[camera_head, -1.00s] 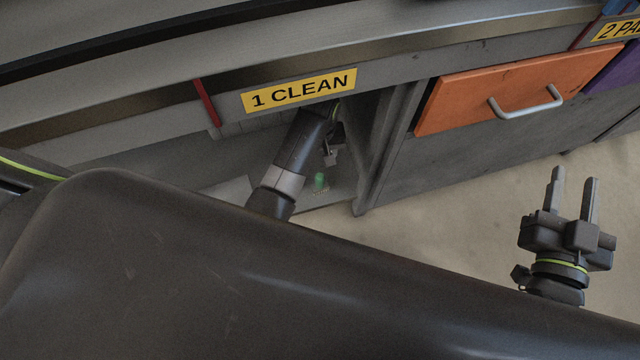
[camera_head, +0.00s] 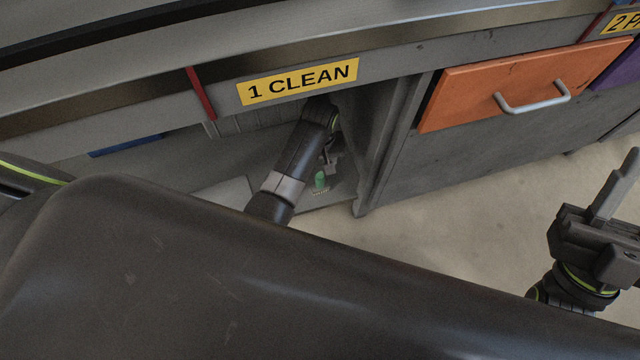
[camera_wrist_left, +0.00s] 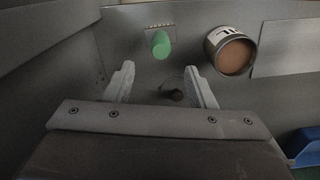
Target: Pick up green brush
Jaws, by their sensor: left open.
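The green brush (camera_head: 320,181) is on the cabinet floor under the "1 CLEAN" label, with pale bristles at its lower end in the head view. In the left wrist view the brush (camera_wrist_left: 162,46) is beyond and between my fingertips. My left gripper (camera_head: 331,160) reaches into the cabinet just above the brush; its fingers are partly hidden by my arm. In the left wrist view my left gripper (camera_wrist_left: 160,80) is open and empty, with the brush not between its fingers. My right gripper (camera_head: 618,180) is outside at the right picture edge, partly cut off.
A brown-topped can (camera_wrist_left: 233,52) stands right of the brush in the left wrist view. A blue bin (camera_wrist_left: 309,145) is at lower right there. A cabinet side wall (camera_head: 385,140) stands right of my left gripper. An orange drawer (camera_head: 515,88) is further right.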

